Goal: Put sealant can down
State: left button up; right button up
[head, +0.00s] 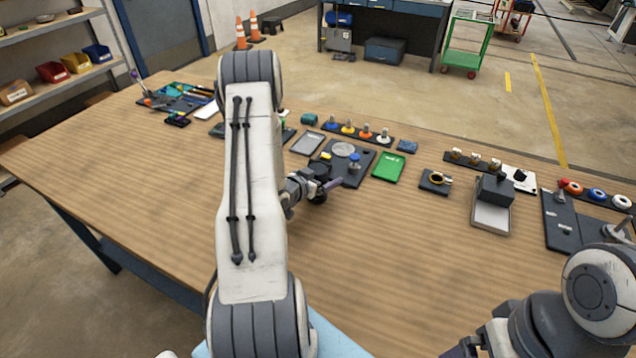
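My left arm rises through the middle of the head view and hides part of the table. My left gripper (318,189) is above the wooden table, just in front of a dark fixture plate. A small purplish-grey piece (332,185) and a dark round part show at its tips. I cannot tell whether these are fingers or a held can, or whether the gripper is open. No sealant can is clearly recognisable. My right arm is at the lower right; the end of it (485,342) is cut off by the bottom edge, and its fingers cannot be made out.
The dark fixture plate (350,172) holds a round disc and a blue-topped part. A green tray (388,167), a ring holder (435,181) and a grey block on a tray (494,190) stand to its right. The front middle of the wooden table (400,260) is clear.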

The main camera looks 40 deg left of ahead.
pick_arm(q)
grip_shut()
jog(key=shift+r, duration=0.15)
